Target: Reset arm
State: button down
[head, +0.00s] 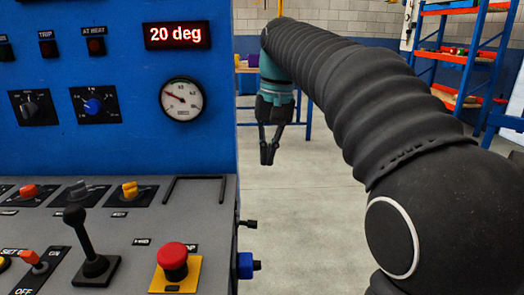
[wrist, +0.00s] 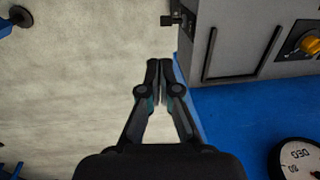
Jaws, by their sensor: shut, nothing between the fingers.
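My gripper (head: 268,152) hangs pointing down in the head view, to the right of the blue panel's edge, over open floor. Its two fingers are shut and empty. In the wrist view my gripper (wrist: 160,68) also shows shut, with the fingertips together above the grey floor. The fingers touch nothing. My black ribbed arm reaches from the lower right to the upper middle of the head view.
The blue panel (head: 110,150) fills the left, with a red display reading 20 deg (head: 177,35), a gauge (head: 182,99), a black lever (head: 85,240) and a red stop button (head: 173,260). Blue shelving (head: 462,50) stands back right. The floor (head: 300,220) is clear.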

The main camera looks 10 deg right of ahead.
notch_tip(320, 180, down, 9)
jog(key=s+d+n+t, duration=0.1)
jog(key=d+t, duration=0.1)
jog(key=s+d+f+t, duration=0.1)
jog(key=s+f, duration=0.3)
jog(key=s, duration=0.6)
jog(key=s+d+f+t+h, duration=0.1)
jog(key=s+d+f, duration=0.3)
jog(key=s, duration=0.6)
jog(key=shift+s+f+t, duration=0.4)
jog(key=shift+f+t, duration=0.2)
jog(key=shift+t, duration=0.1)
